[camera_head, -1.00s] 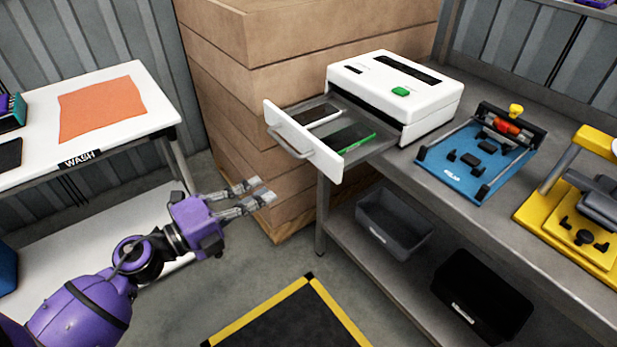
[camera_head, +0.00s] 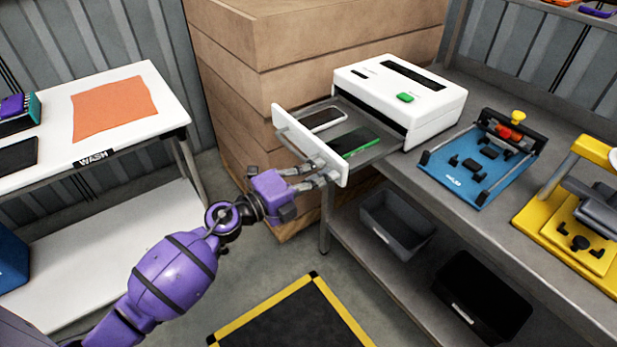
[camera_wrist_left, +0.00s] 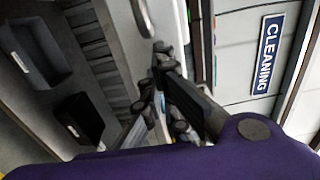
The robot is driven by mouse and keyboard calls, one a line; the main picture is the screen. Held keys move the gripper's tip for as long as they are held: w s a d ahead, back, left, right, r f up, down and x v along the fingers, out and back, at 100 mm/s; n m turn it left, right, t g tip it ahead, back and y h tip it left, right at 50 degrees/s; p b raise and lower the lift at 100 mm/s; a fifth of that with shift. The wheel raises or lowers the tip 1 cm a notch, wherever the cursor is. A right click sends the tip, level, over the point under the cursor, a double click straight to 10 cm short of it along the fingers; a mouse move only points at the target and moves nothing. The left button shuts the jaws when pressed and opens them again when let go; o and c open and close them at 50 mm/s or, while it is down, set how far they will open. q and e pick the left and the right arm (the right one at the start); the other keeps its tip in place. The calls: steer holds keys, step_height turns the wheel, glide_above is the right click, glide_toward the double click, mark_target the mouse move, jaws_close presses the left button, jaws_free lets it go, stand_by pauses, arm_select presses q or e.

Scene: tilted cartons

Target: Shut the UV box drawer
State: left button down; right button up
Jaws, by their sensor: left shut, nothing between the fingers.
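The white UV box (camera_head: 425,107) with a green button stands on the grey bench. Its drawer (camera_head: 283,120) is pulled out toward the left. A white-edged phone (camera_head: 325,120) and a green-edged phone (camera_head: 360,141) lie in the drawer. My left gripper (camera_head: 331,171) is shut and empty at the right part of the drawer front; I cannot tell whether it touches. It hides part of the handle. In the left wrist view, the closed fingertips (camera_wrist_left: 162,50) are close to the drawer's curved handle (camera_wrist_left: 143,18). My right gripper is not in view.
Stacked cartons (camera_head: 225,75) stand behind the drawer. A blue fixture (camera_head: 470,185) and a yellow press (camera_head: 570,220) are on the bench. Grey and black bins (camera_head: 483,295) sit on its lower shelf. A white wash table (camera_head: 160,90) is at the left.

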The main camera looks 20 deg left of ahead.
arm_select(q)
steer(key=shift+d, duration=0.1)
stand_by(0.3)
steer(key=shift+w+d+r, duration=0.15)
steer(key=shift+w+d, duration=0.15)
steer(key=shift+w, duration=0.2)
steer(key=p, duration=0.1)
glide_toward(384, 147)
steer(key=x, duration=0.3)
steer(key=r+b+x, duration=0.1)
steer(key=x, duration=0.1)
steer(key=r+x, duration=0.1)
steer(key=x, duration=0.2)
steer(key=shift+w+d, duration=0.25)
steer(key=shift+d, duration=0.05)
steer(key=shift+w+d, duration=0.35)
steer(key=shift+w, duration=0.05)
steer(key=shift+w+b, duration=0.1)
steer(key=shift+b, duration=0.2)
steer(key=shift+r, duration=0.15)
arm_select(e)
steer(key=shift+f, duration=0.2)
